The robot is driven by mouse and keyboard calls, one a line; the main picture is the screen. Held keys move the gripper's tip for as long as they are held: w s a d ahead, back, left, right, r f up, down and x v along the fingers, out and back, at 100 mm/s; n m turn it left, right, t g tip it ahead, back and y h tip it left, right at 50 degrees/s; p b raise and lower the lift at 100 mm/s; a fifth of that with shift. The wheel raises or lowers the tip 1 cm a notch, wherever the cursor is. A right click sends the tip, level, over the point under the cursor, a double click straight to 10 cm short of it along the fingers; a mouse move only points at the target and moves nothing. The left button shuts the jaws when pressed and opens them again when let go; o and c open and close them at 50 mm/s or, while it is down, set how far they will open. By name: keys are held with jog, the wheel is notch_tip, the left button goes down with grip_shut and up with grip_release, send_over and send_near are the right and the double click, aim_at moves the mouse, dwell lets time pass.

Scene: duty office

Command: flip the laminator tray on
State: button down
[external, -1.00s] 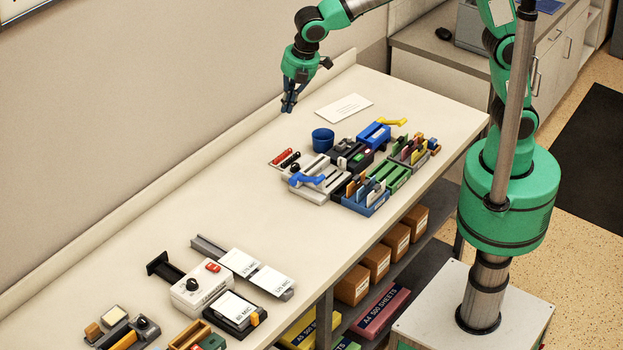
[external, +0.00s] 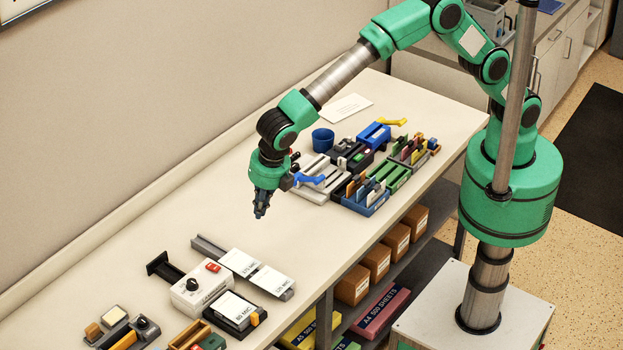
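The laminator (external: 200,289) is a white box near the lower left of the bench, with a black knob (external: 192,284) and a red switch (external: 212,267) on top. A dark tray (external: 247,326) lies at its front, bearing a white card marked 80 MIC, and a black part (external: 163,265) sticks out at its back. The switch's setting is too small to tell. My gripper (external: 260,212) points down above the bench, up and to the right of the laminator, apart from it. No held object shows; its finger gap is too small to judge.
White pouches (external: 240,262) lie on a rail beside the laminator. Stamps (external: 114,317) and a wooden box (external: 188,335) are at lower left. A blue cup (external: 323,139), a paper trimmer (external: 318,180) and sorters (external: 390,175) stand to the right. The mid-bench is clear.

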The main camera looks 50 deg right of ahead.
jog(key=s+a+f+n+p, duration=0.1)
jog(key=s+a+f+n, duration=0.2)
jog(key=s+a+f, duration=0.3)
jog(key=s+a+f+n+p, duration=0.1)
jog(key=s+a+f+n, duration=0.2)
jog(key=s+a+f, duration=0.4)
jog(key=s, duration=0.5)
jog(key=shift+a+f+p, duration=0.2)
jog(key=shift+p, duration=0.1)
jog(key=shift+f, duration=0.1)
jog(key=shift+w+f+p, duration=0.4)
jog(key=shift+w+f, duration=0.65)
jog(key=shift+f, duration=0.55)
jog(key=shift+w+f+p, duration=0.35)
jog(key=shift+w+f, duration=0.7)
jog(key=shift+f, duration=0.5)
jog(key=shift+w+f+p, duration=0.4)
jog(key=shift+w+f, duration=0.65)
jog(key=shift+f, duration=0.55)
